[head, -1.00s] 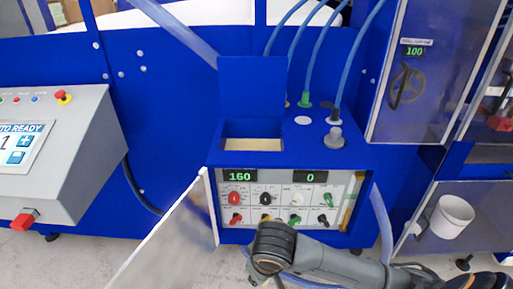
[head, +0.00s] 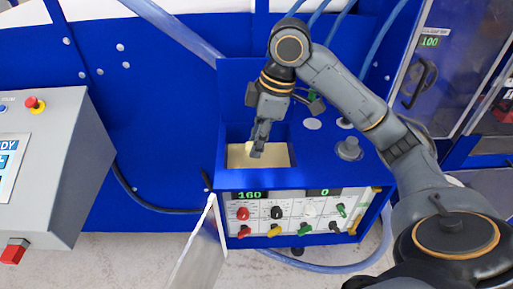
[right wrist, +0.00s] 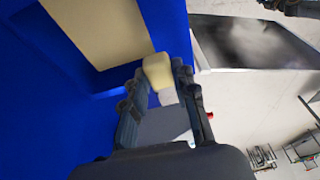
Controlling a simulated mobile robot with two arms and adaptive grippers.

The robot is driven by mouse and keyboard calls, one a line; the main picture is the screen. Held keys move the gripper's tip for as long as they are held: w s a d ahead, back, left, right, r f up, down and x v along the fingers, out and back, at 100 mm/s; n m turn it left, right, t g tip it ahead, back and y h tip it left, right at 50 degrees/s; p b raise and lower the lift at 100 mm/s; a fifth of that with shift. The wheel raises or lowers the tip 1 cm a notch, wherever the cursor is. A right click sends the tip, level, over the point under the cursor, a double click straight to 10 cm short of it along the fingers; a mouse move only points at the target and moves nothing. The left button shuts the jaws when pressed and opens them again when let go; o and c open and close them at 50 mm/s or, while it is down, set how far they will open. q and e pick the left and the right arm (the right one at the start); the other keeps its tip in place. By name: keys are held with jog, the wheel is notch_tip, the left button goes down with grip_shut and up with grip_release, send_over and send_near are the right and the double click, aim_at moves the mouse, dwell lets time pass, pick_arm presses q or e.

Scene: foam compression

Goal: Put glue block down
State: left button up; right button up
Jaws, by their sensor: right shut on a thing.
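My right gripper (head: 256,150) points down over the open glue tank (head: 234,136) of the blue machine in the head view. In the right wrist view my right gripper (right wrist: 160,85) is shut on a small cream glue block (right wrist: 158,72), held between its fingertips. The block (head: 249,148) shows only as a small pale patch beside the fingers in the head view. The pale glue surface (head: 275,155) fills the tank opening, and also shows in the right wrist view (right wrist: 100,28). I cannot tell whether the block touches it. My left gripper is not in view.
The blue lid (head: 235,88) stands open behind the tank. Below is a control panel (head: 295,212) with coloured knobs and displays reading 160 and 0. Its metal door (head: 200,250) hangs open at the front. A grey console (head: 50,170) stands at the left.

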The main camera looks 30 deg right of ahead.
jog(key=w+d+f+p, duration=0.1)
jog(key=w+d+f, duration=0.1)
jog(key=f, duration=0.1)
jog(key=w+d+f+p, duration=0.2)
jog(key=f, duration=0.1)
jog(key=w+d+f+p, duration=0.1)
jog(key=w+f+p, duration=0.1)
jog(key=w+f, duration=0.1)
jog(key=shift+d+f, duration=0.4)
jog(key=shift+f, duration=0.05)
jog(key=shift+w+f+p, duration=0.1)
jog(key=shift+f+p, duration=0.2)
jog(key=shift+f, duration=0.05)
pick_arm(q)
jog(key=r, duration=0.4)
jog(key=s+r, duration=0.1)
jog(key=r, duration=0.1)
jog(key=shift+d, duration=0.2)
pick_arm(e)
jog(key=shift+f, duration=0.15)
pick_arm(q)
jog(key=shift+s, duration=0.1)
pick_arm(e)
jog(key=shift+f, duration=0.35)
jog(key=shift+f, duration=0.25)
jog(key=o, duration=0.9)
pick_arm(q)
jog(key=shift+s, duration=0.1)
pick_arm(e)
jog(key=shift+o, duration=0.2)
